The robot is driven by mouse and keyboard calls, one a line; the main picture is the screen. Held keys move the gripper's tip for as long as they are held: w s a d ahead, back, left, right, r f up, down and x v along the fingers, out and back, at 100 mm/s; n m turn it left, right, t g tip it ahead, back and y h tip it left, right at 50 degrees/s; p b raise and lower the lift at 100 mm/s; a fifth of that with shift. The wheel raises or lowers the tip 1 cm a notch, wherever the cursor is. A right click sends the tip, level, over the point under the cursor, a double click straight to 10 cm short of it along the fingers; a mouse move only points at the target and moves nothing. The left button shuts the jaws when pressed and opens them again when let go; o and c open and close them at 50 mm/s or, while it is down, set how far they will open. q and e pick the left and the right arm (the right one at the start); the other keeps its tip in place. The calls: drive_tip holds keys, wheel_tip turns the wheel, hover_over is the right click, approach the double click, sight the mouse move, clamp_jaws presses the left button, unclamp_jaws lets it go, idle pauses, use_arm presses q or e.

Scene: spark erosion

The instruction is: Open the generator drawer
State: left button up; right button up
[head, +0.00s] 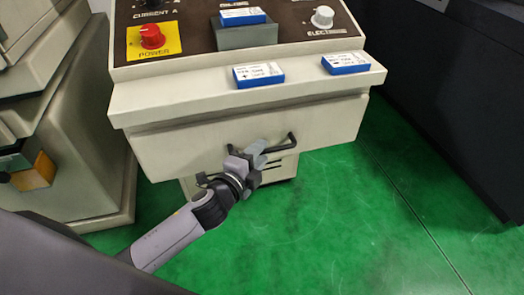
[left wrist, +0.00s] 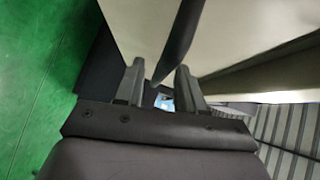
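The generator drawer (head: 190,147) is a cream front panel under the console's ledge, with a dark bar handle (head: 291,138). I cannot tell whether it stands slightly out. My left gripper (head: 258,150) is at the handle, covering the handle's middle and left part in the head view. In the left wrist view, the two grey fingers (left wrist: 157,80) stand apart, with the dark handle bar (left wrist: 182,38) running in between them. Gaps seem to show beside the bar, so the fingers do not look closed on it. My right gripper is not in view.
Blue-and-white boxes lie on the ledge (head: 200,101), one box (head: 259,74) near the middle and another (head: 346,64) at the right. A red power knob (head: 151,37) sits above. The green floor (head: 335,215) before the drawer is clear. Dark cabinet (head: 455,90) stands right.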

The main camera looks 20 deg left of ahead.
use_arm(q)
drive_tip(key=shift+x, duration=0.85)
clamp_jaws()
drive_tip(key=shift+s+d, duration=0.15)
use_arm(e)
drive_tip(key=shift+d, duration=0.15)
